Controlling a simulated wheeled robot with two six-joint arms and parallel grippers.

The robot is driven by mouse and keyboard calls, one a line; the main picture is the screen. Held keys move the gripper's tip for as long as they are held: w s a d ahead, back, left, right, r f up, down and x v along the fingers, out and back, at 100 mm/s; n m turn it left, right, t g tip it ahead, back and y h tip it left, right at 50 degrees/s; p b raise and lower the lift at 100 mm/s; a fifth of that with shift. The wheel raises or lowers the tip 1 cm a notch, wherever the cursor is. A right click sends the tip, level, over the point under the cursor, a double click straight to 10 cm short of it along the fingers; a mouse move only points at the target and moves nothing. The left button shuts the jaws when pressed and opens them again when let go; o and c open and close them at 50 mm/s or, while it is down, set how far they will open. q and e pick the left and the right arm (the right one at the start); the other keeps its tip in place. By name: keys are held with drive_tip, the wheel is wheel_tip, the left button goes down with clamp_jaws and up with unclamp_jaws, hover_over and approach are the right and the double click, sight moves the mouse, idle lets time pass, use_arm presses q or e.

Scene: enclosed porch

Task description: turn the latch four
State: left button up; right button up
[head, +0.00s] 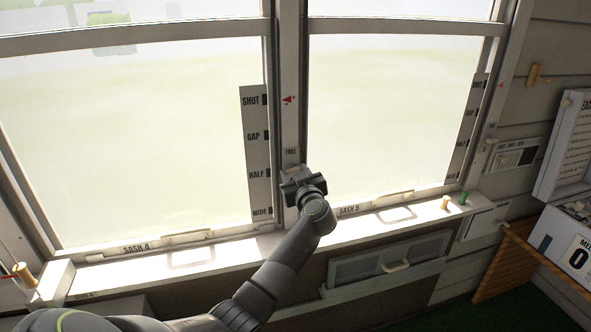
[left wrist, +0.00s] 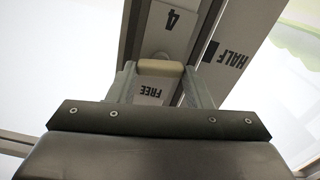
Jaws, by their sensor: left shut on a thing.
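Latch four (left wrist: 160,68) shows in the left wrist view as a cream, rounded handle on a pale plate on the post between two windows. The plate carries an upside-down "4" on one side of the handle and "FREE" on the other. My left gripper (left wrist: 161,78) has a finger at each end of the handle and is shut on it. In the head view my left gripper (head: 296,180) is at the post, just below a "FREE" label, and hides most of the latch. My right gripper is not in view.
A scale (head: 256,150) marked SHUT, GAP, HALF and WIDE stands left of the post. The sills below carry Sash 4 (head: 136,249) and Sash 5 (head: 349,210) labels. Pegs (head: 445,202) and a wooden shelf (head: 545,265) are at the right.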

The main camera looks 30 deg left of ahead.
use_arm(q)
drive_tip(key=n+p, duration=0.3)
drive_tip(key=shift+r+n, duration=0.15)
drive_tip(key=shift+n, duration=0.15)
drive_tip(key=shift+n+p, duration=0.45)
drive_tip(key=shift+n, duration=0.45)
drive_tip(key=n+p, duration=0.1)
drive_tip(key=n, duration=0.1)
drive_tip(key=shift+s+n, duration=0.1)
drive_tip(key=shift+n, duration=0.3)
drive_tip(key=shift+a+f+n, duration=0.1)
drive_tip(key=shift+f+n, duration=0.1)
drive_tip(key=shift+n, duration=1.65)
drive_tip(key=shift+f+n, duration=0.15)
drive_tip(key=shift+n, duration=2)
drive_tip(key=o, duration=1)
